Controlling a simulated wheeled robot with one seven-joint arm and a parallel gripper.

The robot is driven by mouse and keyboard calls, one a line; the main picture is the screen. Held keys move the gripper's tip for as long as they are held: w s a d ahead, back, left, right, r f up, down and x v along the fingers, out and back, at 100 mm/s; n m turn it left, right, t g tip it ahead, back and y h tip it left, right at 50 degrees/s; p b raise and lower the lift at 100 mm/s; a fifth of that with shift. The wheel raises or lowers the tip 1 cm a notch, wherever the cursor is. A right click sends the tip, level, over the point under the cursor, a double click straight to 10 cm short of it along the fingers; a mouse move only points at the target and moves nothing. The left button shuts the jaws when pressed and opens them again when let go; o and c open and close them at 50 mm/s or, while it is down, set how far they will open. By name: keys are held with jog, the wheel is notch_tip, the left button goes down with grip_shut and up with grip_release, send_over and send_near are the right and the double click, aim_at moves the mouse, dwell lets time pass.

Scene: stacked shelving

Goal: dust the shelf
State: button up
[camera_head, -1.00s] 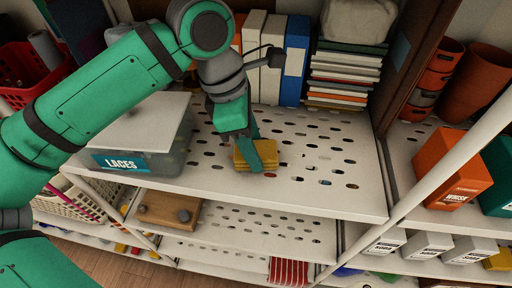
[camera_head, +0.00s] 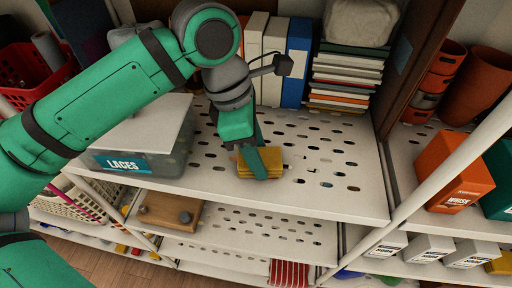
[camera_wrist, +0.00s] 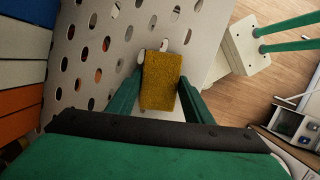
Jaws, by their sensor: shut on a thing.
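A yellow sponge (camera_head: 268,162) is between the fingers of my gripper (camera_head: 258,160), low over the white perforated shelf (camera_head: 315,180). The wrist view shows the sponge (camera_wrist: 161,80) with a green finger on each side of it, so my gripper (camera_wrist: 160,88) is shut on it. The sponge is close to the shelf's surface; I cannot tell for certain whether it touches. In the wrist view the shelf (camera_wrist: 110,45) lies beneath it, near the shelf edge.
A clear box labelled LACES (camera_head: 140,145) stands left on the shelf. Binders (camera_head: 296,62) and a stack of books (camera_head: 345,80) stand at the back. An orange box (camera_head: 452,168) is on the right-hand shelf. The perforated shelf's right part is clear.

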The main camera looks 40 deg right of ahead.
jog(key=shift+s+a+r, duration=0.1)
jog(key=shift+s, duration=0.2)
jog(key=shift+w+d, duration=0.3)
jog(key=shift+w, duration=0.6)
jog(key=shift+w+d, duration=0.15)
jog(key=shift+w, duration=0.45)
jog(key=shift+s+a+f, duration=0.15)
jog(key=shift+s+a, duration=0.05)
jog(key=shift+s, duration=0.35)
jog(key=shift+s+a+f, duration=0.1)
jog(key=shift+s+a, duration=0.05)
jog(key=shift+s, duration=0.35)
jog(key=shift+s+a+r, duration=0.1)
jog(key=shift+s+a, duration=0.05)
jog(key=shift+s, duration=0.45)
jog(key=shift+d+v, duration=0.15)
jog(key=shift+v, duration=0.6)
jog(key=shift+d+v, duration=0.15)
jog(key=shift+v, duration=0.6)
jog(key=shift+s+r, duration=0.1)
jog(key=shift+s, duration=0.05)
